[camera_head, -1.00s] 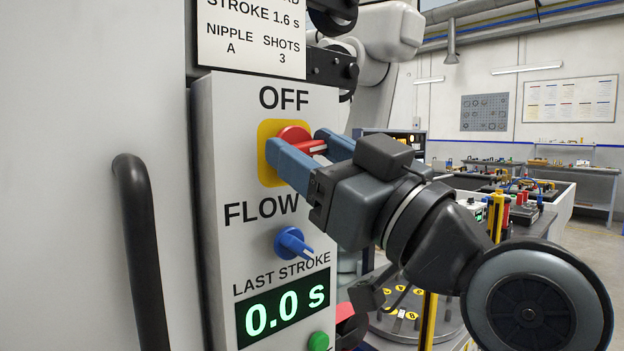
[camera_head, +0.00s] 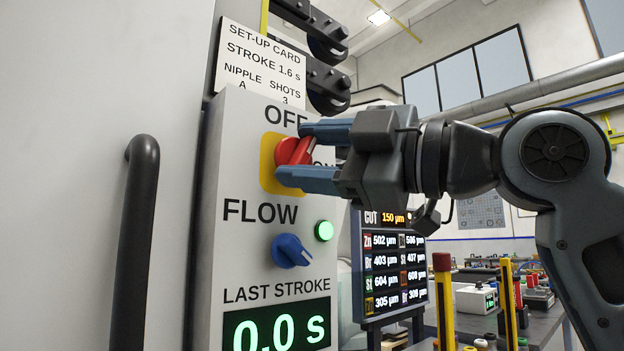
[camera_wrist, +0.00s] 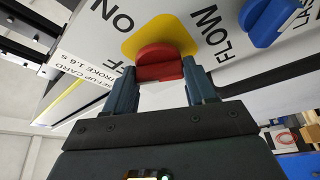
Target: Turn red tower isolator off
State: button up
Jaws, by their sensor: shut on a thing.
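The red isolator knob (camera_head: 293,151) sits on a yellow plate (camera_head: 268,180) on the grey panel. OFF is printed above it and a partly hidden ON to its right. A pale line on the knob slants up to the right. My gripper (camera_head: 292,153) comes from the right, with one finger above the knob and one below, shut on its handle. In the wrist view the red knob (camera_wrist: 160,68) lies between the two fingers (camera_wrist: 161,82), in front of the yellow plate (camera_wrist: 135,45).
Below are the FLOW label, a blue knob (camera_head: 291,251), a green lamp (camera_head: 324,230) and a display (camera_head: 275,325) reading 0.0 s. A black handle (camera_head: 138,240) stands at left. A set-up card (camera_head: 275,65) and black fittings are above. A dark readout board (camera_head: 393,260) stands behind my gripper.

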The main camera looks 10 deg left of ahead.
jog(key=n+g, duration=0.1)
jog(key=n, duration=0.2)
jog(key=shift+h, duration=0.4)
jog(key=shift+n+h, duration=0.3)
jog(key=shift+n, duration=0.9)
jog(key=shift+n+g, duration=0.3)
jog(key=o, duration=1)
jog(key=shift+o, duration=0.2)
jog(key=v, duration=0.7)
jog(key=shift+d+b, duration=0.3)
jog(key=shift+d, duration=0.05)
jog(key=shift+s, duration=0.1)
